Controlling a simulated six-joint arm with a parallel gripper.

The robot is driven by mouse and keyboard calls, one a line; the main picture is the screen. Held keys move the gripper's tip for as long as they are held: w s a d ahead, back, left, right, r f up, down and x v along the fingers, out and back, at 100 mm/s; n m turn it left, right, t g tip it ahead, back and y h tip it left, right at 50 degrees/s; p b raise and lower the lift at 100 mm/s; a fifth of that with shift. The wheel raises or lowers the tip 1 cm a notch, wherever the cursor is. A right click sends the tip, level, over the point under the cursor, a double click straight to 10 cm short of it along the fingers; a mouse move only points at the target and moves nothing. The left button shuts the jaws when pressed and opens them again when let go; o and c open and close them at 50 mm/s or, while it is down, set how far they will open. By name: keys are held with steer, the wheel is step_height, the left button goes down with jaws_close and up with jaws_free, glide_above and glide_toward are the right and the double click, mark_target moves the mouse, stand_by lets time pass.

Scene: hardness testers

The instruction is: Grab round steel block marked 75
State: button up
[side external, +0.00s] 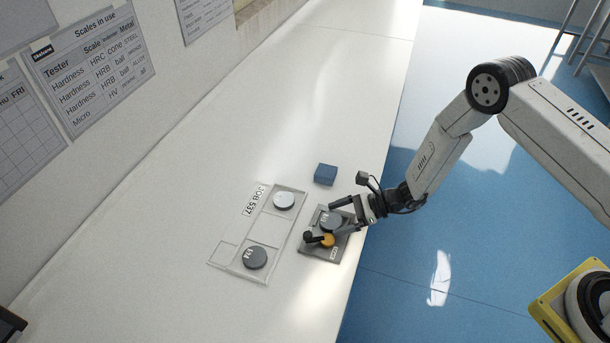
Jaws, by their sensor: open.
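A round grey steel block (331,219) lies on a dark grey square plate (311,248), with a small mark on top that is too small to read surely. My gripper (322,222) is open, reaching in from the right low over the plate. Its fingers lie on either side of this block; contact cannot be told. A yellow round piece (328,241) lies beside the near finger, partly covered by it. A darker round block (255,257) with a pale mark and a lighter silver round block (284,200) sit in a clear tray (263,225).
A blue box (325,174) stands just behind the plate. A label reading JOB 537 (255,199) lies along the tray's left side. The bench's right edge is close to the plate. The far bench is clear.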

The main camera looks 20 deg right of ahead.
mark_target(340, 219)
steer(key=shift+s+a+f, duration=0.1)
steer(key=shift+s+f, duration=0.05)
steer(key=shift+c, duration=0.7)
jaws_close()
steer(key=shift+r, duration=1.75)
steer(key=s+d+r, duration=0.4)
steer(key=s+r, duration=0.5)
steer(key=s, duration=0.4)
steer(key=shift+r, duration=0.35)
steer(key=shift+d, duration=0.1)
